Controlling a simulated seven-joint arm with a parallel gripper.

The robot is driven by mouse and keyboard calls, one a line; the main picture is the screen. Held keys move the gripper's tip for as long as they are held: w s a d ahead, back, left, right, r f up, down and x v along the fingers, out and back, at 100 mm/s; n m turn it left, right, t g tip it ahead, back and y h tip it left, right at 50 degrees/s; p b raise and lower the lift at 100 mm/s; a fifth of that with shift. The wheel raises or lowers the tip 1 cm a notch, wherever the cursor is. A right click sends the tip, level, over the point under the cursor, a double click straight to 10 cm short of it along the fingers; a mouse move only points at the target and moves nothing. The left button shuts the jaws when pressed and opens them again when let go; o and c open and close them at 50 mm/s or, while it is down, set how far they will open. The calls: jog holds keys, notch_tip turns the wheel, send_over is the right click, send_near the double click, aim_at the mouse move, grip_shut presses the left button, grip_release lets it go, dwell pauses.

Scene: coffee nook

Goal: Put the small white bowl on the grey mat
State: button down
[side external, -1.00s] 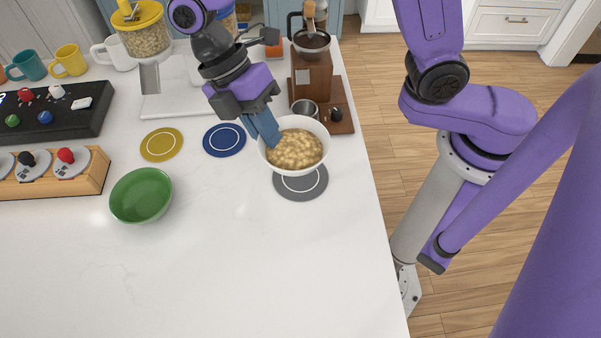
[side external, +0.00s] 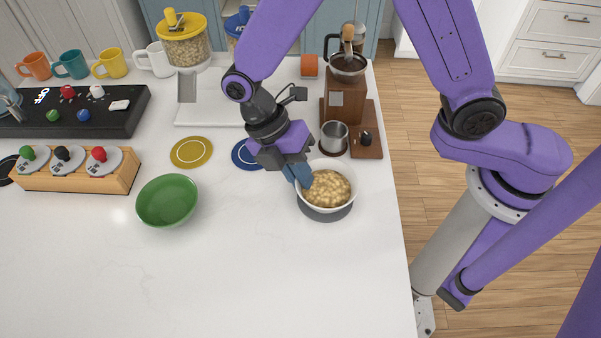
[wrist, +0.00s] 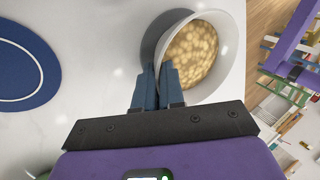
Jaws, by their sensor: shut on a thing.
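The small white bowl (side external: 320,207), filled with yellowish-brown food, is upright over the grey mat (side external: 330,216). The mat shows as a dark rim below the bowl's near side. The bowl is on the mat or barely above it; I cannot tell which. My gripper (side external: 302,176) is shut on the bowl's left rim. In the wrist view my gripper (wrist: 158,74) meets the near wall of the white bowl (wrist: 226,80), and a grey area, the mat (wrist: 149,42) or its shadow, shows at its left.
A blue mat (side external: 243,155) and a yellow mat (side external: 191,152) lie to the left. A green bowl (side external: 167,202) stands at left. A metal cup (side external: 334,138) and a wooden grinder (side external: 343,98) stand close behind the white bowl. The counter's front is clear.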

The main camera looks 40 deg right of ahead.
jog(key=c, duration=1.2)
grip_release()
jog(key=shift+f, duration=0.1)
jog(key=shift+c, duration=0.2)
jog(key=v, duration=1.2)
jog(key=s+d+m+t+y, duration=0.1)
jog(key=s+d+m+t, duration=0.1)
jog(key=s+d+m, duration=0.3)
jog(key=s+d+m+t+y, duration=0.1)
jog(key=s+d+m+t, duration=0.2)
jog(key=s+d, duration=0.8)
jog(key=d+m, duration=0.2)
jog(key=d, duration=0.5)
jog(key=shift+m, duration=0.3)
jog(key=shift+s, duration=0.1)
